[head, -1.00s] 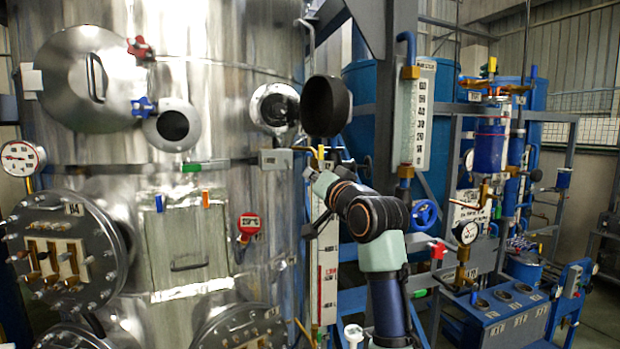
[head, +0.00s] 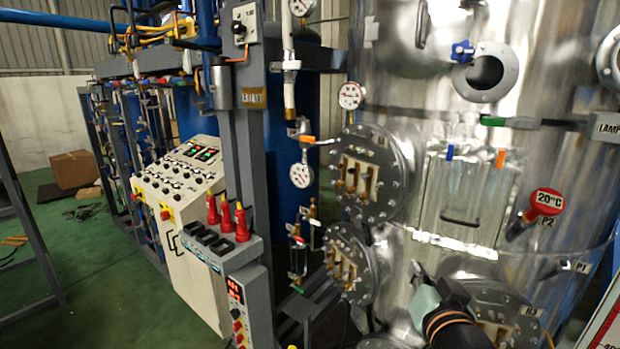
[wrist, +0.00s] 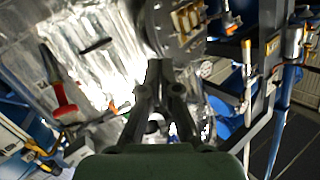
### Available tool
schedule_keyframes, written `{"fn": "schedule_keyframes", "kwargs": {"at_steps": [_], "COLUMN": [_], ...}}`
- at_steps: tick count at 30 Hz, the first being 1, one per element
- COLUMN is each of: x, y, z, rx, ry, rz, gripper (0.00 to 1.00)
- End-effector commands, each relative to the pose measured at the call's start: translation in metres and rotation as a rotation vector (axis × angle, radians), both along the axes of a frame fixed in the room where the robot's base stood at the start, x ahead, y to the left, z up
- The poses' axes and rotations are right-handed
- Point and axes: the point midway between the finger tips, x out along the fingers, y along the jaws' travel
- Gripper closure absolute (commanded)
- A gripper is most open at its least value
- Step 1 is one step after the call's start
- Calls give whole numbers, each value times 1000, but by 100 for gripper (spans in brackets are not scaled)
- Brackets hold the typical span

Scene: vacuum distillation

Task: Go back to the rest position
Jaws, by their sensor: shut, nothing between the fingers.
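My gripper (wrist: 160,66) shows in the wrist view with its two dark fingers together and nothing between them. In the head view my arm is at the bottom, right of centre, in front of the lower part of the shiny steel tank (head: 400,235). The fingers are small and hard to make out there. In the wrist view the fingers point toward the tank wall and a bolted round flange (wrist: 180,25). I cannot tell how far the fingertips are from the metal.
A control panel (head: 180,190) and a grey post with red-handled switches (head: 243,225) stand further left. Green floor (head: 90,290) is open at far left.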

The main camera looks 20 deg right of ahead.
Motion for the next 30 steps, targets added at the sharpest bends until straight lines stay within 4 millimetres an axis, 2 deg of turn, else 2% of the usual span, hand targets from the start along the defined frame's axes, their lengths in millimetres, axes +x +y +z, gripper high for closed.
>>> {"fn": "schedule_keyframes", "kwargs": {"at_steps": [1, 4, 6, 9, 11, 15, 16, 18, 24, 27, 30], "x": [6, 3, -7, -33, -52, -110, -109, -106, -105, -105, -105], "y": [44, 124, 177, 244, 280, 349, 347, 343, 342, 341, 341], "z": [-25, -67, -94, -126, -142, -173, -144, -106, -30, -8, -1], "rx": [-11, -49, -78, -125, -156, -236, -239, -235, -233, -233, -233], "ry": [42, 126, 182, 255, 296, 386, 383, 381, 381, 381, 382], "rz": [58, 167, 245, 350, 414, 557, 552, 543, 540, 539, 538], "gripper": [100, 100, 100, 100, 100, 100, 100, 100, 100, 100, 100]}}
